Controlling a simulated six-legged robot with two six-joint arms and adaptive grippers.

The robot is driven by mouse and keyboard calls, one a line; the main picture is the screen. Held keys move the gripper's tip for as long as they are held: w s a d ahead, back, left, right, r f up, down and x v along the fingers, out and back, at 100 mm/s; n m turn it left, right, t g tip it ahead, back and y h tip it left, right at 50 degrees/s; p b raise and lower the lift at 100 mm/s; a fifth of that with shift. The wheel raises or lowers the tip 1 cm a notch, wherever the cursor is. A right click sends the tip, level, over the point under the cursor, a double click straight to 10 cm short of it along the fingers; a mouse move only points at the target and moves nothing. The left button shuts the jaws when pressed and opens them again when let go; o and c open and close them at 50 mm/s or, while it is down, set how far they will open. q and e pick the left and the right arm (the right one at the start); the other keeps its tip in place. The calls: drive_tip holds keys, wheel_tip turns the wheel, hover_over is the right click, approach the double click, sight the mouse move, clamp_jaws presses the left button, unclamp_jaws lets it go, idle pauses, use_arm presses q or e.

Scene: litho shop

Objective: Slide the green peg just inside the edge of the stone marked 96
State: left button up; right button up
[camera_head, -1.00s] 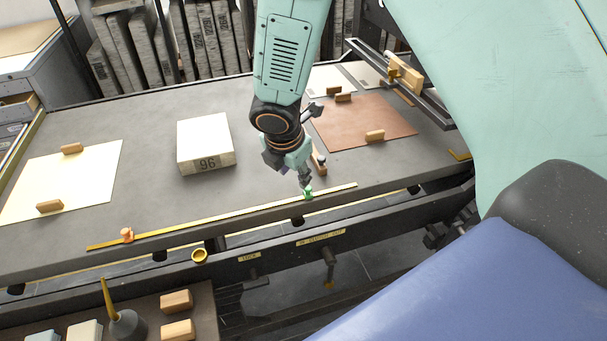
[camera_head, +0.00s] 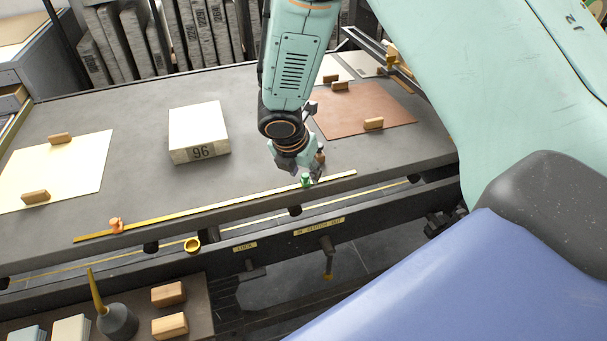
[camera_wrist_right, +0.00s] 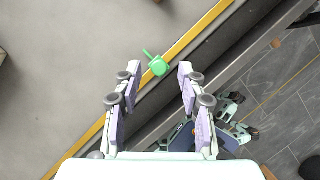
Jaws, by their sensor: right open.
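The green peg (camera_head: 305,181) stands on the yellow ruler strip (camera_head: 215,207) along the table's front edge, towards its right end. My right gripper (camera_head: 314,174) is low over the strip by the peg. In the right wrist view the green peg (camera_wrist_right: 159,67) shows in the gap at the fingertips of my right gripper (camera_wrist_right: 158,75), which is open, with space on both sides of the peg. The pale stone marked 96 (camera_head: 198,128) lies on the table left of the gripper. My left gripper is not in view.
An orange peg (camera_head: 116,225) sits near the strip's left end. A cream sheet (camera_head: 70,170) and a brown sheet (camera_head: 360,112) carry wooden blocks. A yellow ring-like piece (camera_head: 192,245) is at the front rail. The table (camera_head: 130,120) around the stone is clear.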

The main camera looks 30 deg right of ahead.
drive_tip(key=shift+w+f, duration=0.1)
drive_tip(key=shift+c, duration=0.8)
clamp_jaws()
